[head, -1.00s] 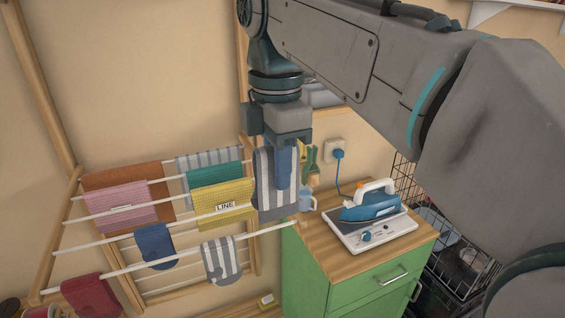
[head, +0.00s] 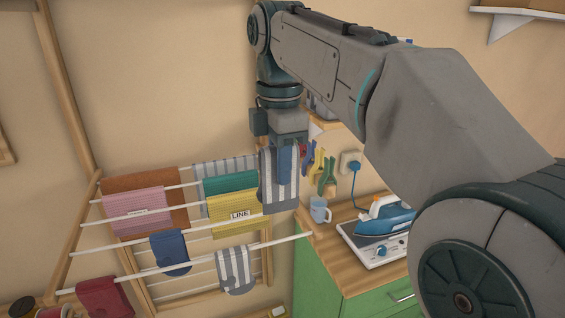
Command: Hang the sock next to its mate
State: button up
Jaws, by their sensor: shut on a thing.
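My gripper (head: 285,150) points down and is shut on a grey-and-white striped sock (head: 268,185), which hangs from it. Part of the sock is hidden behind a blue finger. A matching grey-and-white striped sock (head: 235,270) hangs over the front rod of the wooden drying rack (head: 75,255). The held sock is above and to the right of this mate in the picture, near the rack's right end. Whether it touches a rod cannot be told.
A blue sock (head: 170,253) and a dark red item (head: 103,298) hang on the lower rods. Pink (head: 135,213), yellow (head: 234,213) and green cloths fill upper rods. A green cabinet (head: 335,285) with an iron (head: 383,218) and a mug (head: 319,209) stands right. Coloured clips (head: 327,175) hang behind.

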notch_tip(320, 180, down, 19)
jog(key=b, duration=1.3)
jog(key=shift+f, duration=0.2)
dwell(0.4)
jog(key=o, duration=1)
jog(key=shift+o, duration=0.2)
